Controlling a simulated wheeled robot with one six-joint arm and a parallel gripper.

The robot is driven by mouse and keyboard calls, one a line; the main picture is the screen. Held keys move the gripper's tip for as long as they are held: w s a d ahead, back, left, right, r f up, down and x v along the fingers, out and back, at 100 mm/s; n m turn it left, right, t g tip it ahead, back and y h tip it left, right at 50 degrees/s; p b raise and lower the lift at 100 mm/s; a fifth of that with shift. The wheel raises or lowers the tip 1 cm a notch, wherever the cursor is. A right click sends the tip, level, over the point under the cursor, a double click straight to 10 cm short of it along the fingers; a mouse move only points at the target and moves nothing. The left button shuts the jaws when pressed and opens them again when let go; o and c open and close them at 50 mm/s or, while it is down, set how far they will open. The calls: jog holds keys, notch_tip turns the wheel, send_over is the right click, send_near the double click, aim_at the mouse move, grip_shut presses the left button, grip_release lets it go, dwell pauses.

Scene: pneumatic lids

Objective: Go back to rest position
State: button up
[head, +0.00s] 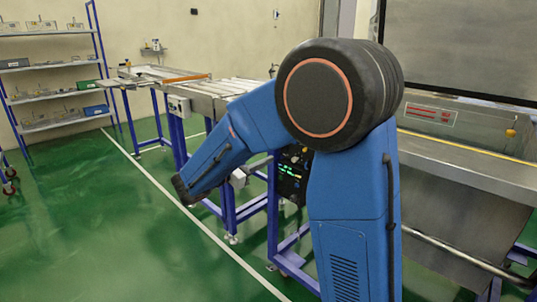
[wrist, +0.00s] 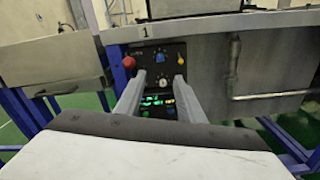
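My gripper (wrist: 160,76) shows in the wrist view as two grey fingers standing apart with nothing between them. It faces a black control panel (wrist: 156,68) marked 1, with a red knob, a blue dial and lit green displays. The fingers overlap the panel in the picture; I cannot tell whether they touch it. In the head view my blue arm is bent at a large dark joint, and part of the panel (head: 291,176) shows behind it. I cannot make out my gripper in the head view.
A stainless machine (head: 465,195) with a front rail stands at right. A metal roller table (head: 230,86) on blue legs stands behind my arm. Shelves (head: 50,65) with boxes stand at far left. The green floor (head: 90,220) at left is open, crossed by a white line.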

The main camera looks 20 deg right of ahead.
jog(key=shift+s+a, duration=0.25)
jog(key=shift+a, duration=0.4)
jog(key=s+d+f+m+g+y, duration=0.3)
jog(key=s+d+m+y, duration=0.15)
jog(key=s, duration=0.55)
jog(key=s+d+f+m+g+y, duration=0.25)
jog(key=s+d+m, duration=0.2)
jog(key=s, duration=0.65)
jog(key=s+a+f+m+t+y, duration=0.4)
jog(key=s+a+m+y, duration=0.6)
jog(key=s, duration=0.3)
jog(key=shift+a+f, duration=0.2)
jog(key=shift+a, duration=0.4)
